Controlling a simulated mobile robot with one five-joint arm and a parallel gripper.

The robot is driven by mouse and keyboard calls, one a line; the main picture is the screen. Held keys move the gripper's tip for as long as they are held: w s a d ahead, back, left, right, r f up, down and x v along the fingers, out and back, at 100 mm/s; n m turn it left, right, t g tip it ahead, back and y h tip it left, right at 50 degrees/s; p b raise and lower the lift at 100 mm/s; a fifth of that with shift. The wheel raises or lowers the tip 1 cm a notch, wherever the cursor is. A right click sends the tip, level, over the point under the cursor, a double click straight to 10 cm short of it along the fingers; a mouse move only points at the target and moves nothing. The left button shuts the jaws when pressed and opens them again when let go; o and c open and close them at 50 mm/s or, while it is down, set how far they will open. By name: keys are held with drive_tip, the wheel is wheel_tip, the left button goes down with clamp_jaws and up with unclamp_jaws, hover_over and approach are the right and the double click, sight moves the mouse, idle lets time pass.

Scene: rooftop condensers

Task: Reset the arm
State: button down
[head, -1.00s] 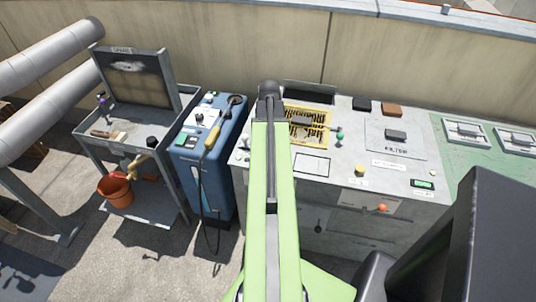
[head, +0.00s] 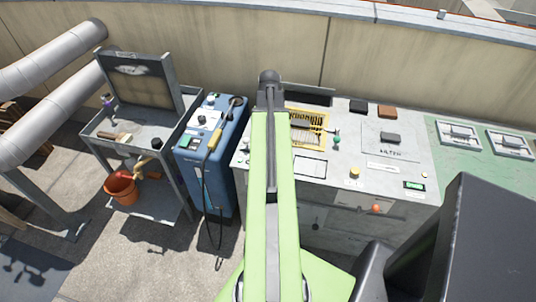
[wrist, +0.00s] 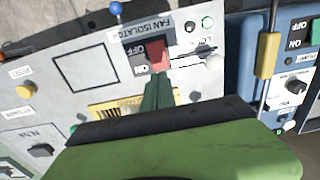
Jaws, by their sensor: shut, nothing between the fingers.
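My arm, light green, reaches straight out over the grey bench (head: 335,200) in the head view. Its dark far end is at the back of the bench, and the gripper itself is hidden there. In the wrist view my gripper (wrist: 157,82) shows as dark green fingers, shut and empty. Their tips are close to a red switch (wrist: 158,57) on a panel labelled FAN ISOLATOR, marked OFF and ON, seen upside down. I cannot tell whether the tips touch it.
A blue cabinet (head: 222,180) with a yellow-handled cable tool (head: 215,138) stands left of the bench. Further left is a grey cart (head: 175,130) with an orange bucket (head: 121,188). A green surface (head: 487,160) lies at the right. A wall (head: 400,65) runs behind.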

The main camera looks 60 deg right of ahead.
drive_tip(key=w+a+n, duration=0.3)
drive_tip(key=w+a, duration=0.7)
drive_tip(key=a, duration=0.3)
drive_tip(key=w+a+n, duration=0.4)
drive_tip(key=w+a, duration=0.7)
drive_tip(key=a, duration=0.2)
drive_tip(key=a+n, duration=0.7)
drive_tip(key=a, duration=1.7)
drive_tip(key=shift+w+r+n+p, duration=0.3)
drive_tip(key=shift+w, duration=0.1)
